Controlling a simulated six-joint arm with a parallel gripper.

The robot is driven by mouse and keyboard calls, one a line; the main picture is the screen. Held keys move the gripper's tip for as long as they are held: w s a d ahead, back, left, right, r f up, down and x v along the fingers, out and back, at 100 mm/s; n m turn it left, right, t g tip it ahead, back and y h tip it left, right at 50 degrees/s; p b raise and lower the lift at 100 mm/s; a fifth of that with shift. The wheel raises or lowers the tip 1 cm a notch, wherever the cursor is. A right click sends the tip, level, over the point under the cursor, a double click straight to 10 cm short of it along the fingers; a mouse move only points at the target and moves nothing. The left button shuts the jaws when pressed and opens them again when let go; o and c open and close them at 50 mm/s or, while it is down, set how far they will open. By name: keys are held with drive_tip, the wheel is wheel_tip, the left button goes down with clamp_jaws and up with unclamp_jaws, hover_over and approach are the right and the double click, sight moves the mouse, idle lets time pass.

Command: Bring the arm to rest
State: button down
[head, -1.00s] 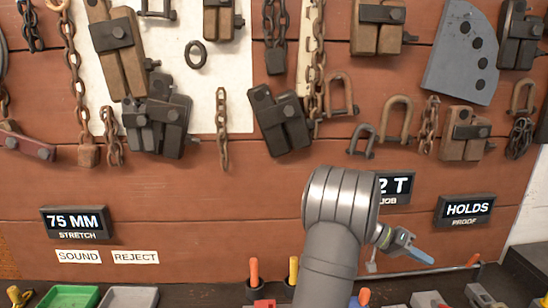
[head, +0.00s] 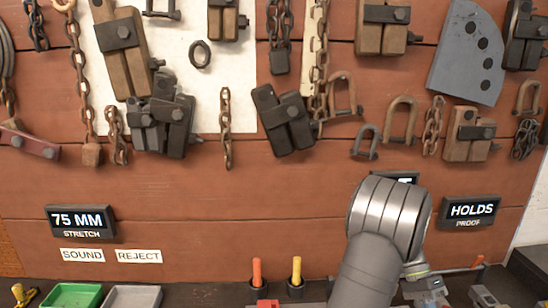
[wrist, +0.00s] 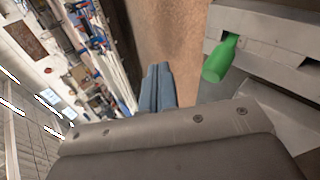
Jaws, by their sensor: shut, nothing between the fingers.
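My gripper (wrist: 157,88) shows in the wrist view as two blue fingers side by side, closed together with nothing between them. In the head view my grey arm rises from the bottom right of centre, and its bend stands in front of the board. The fingers are not visible there. In the wrist view a green handle-like piece (wrist: 220,60) in a grey metal block is to the right of the fingers, apart from them.
Chains, shackles and clamps hang on the brown board (head: 200,205). Signs read 75 MM (head: 80,221) and HOLDS (head: 471,211); another is mostly hidden by my arm. A green tray (head: 72,296) and grey tray (head: 132,297) stand lower left. Orange (head: 257,270) and yellow (head: 296,268) handles stand upright.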

drive_tip(key=shift+s+a+f+m+t+y, duration=0.3)
drive_tip(key=shift+s+a+f+y, duration=0.2)
drive_tip(key=shift+y, duration=0.45)
drive_tip(key=shift+s+a+f+m+t+y, duration=0.15)
drive_tip(key=shift+s+a+f+t+y, duration=0.25)
drive_tip(key=shift+y, duration=0.5)
drive_tip(key=shift+s+a+f+m+t+y, duration=0.25)
drive_tip(key=shift+s+a+f+y, duration=0.35)
drive_tip(key=shift+y, duration=0.35)
drive_tip(key=shift+d, duration=0.1)
